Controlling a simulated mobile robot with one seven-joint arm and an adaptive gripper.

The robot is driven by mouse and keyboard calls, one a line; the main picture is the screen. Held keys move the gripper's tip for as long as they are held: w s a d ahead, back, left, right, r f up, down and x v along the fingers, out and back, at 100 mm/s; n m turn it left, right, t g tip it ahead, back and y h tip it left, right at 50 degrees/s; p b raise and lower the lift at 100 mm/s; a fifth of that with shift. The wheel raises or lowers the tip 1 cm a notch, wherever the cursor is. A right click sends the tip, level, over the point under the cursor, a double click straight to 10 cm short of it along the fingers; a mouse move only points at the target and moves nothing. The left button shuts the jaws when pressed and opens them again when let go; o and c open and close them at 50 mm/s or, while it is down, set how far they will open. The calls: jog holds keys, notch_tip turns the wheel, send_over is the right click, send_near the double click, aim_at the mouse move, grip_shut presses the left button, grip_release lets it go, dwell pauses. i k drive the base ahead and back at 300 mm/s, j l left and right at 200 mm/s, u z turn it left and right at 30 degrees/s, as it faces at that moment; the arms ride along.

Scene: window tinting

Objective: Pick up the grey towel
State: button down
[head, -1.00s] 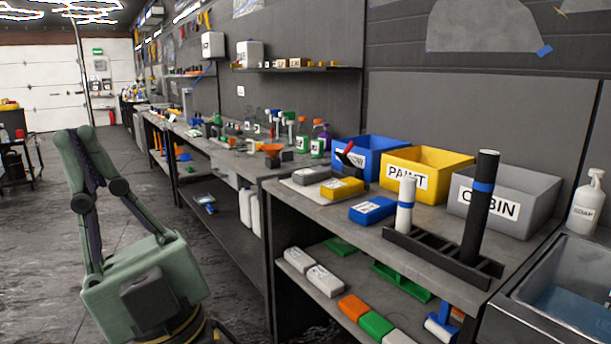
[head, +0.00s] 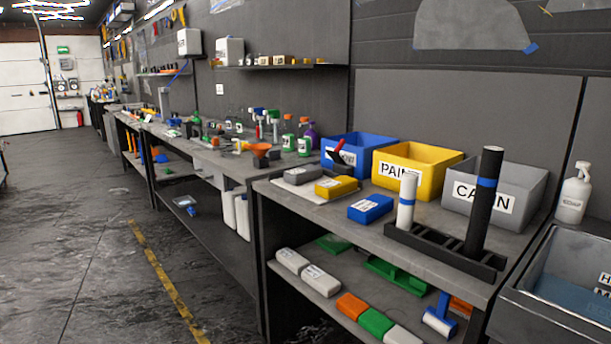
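A dark grey folded towel (head: 304,174) with a small white label lies on the workbench top (head: 345,226), near its left end. It rests on or beside a pale flat sheet; I cannot tell which. A yellow towel (head: 337,187) lies just to its right and a blue towel (head: 371,208) lies further right. My gripper is not in the view.
A blue bin (head: 352,155), a yellow bin (head: 412,165) and a grey bin (head: 490,200) stand along the back. A rack (head: 445,249) holds white and black rolls. The lower shelf holds several blocks. A sink (head: 560,290) is at right. The floor at left is clear.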

aim_at(299, 176)
jog(key=i+j+z, duration=0.25)
jog(key=i, duration=0.2)
jog(key=i+j+z, duration=0.5)
jog(key=i+j, duration=0.2)
jog(key=j, duration=0.25)
jog(key=i+j+z, duration=0.25)
jog(key=j, duration=0.3)
jog(key=i, duration=0.05)
